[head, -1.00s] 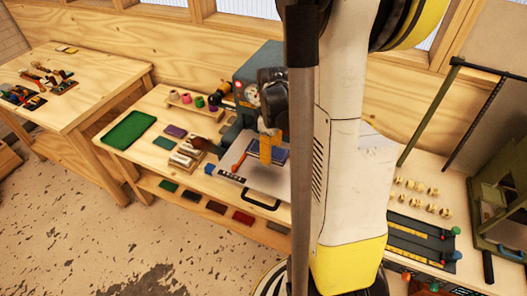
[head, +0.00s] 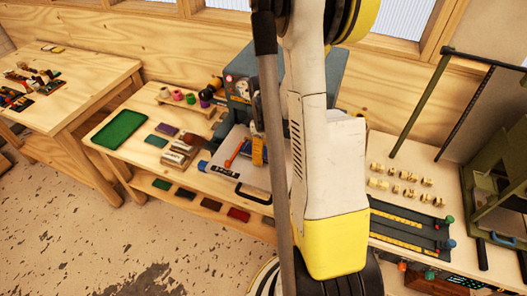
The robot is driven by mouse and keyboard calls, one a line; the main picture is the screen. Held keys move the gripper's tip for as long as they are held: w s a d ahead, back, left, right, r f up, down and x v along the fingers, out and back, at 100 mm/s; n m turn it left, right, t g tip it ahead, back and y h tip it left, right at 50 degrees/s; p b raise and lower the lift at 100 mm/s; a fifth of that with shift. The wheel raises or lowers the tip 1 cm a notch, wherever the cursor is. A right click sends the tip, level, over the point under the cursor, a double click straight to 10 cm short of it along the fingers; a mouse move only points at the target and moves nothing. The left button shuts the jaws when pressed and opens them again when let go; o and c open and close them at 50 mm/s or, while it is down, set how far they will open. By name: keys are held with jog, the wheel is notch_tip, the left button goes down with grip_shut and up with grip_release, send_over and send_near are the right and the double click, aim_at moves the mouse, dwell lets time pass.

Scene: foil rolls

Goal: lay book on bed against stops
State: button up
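The pale grey bed (head: 229,164) lies in front of the dark blue-grey press (head: 241,88), with a black handle at its front edge. A red-handled tool (head: 236,154) lies over the bed. A small dark blue edge, perhaps the book (head: 252,141), shows beside an orange-yellow block (head: 258,153) over the bed's right part. My arm hides most of this spot, including any stops and whether the book touches them. My gripper is behind my own arm; its fingers cannot be made out.
A green tray (head: 119,129) and several small coloured pieces lie left of the bed. A rack of spools (head: 184,101) stands behind them. Brass pieces (head: 402,182) and a dark rail fixture (head: 410,228) occupy the right bench. A green frame (head: 440,105) rises behind there.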

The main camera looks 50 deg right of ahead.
jog(key=shift+r, duration=0.15)
notch_tip(320, 180, up, 12)
jog(key=p, duration=0.2)
jog(key=s+a+r+m+t, duration=0.1)
jog(key=a+r+t, duration=0.1)
jog(key=a, duration=0.6)
jog(key=s+a+r+m+t, duration=0.2)
jog(key=a+r, duration=0.3)
jog(key=a, duration=0.4)
jog(key=s+a+r+m+t, duration=0.1)
jog(key=s+a+r+t, duration=0.1)
jog(key=a, duration=0.6)
jog(key=shift+s+a+r+t, duration=0.25)
jog(key=shift+r+t, duration=0.35)
jog(key=shift+r, duration=0.35)
jog(key=shift+f, duration=0.1)
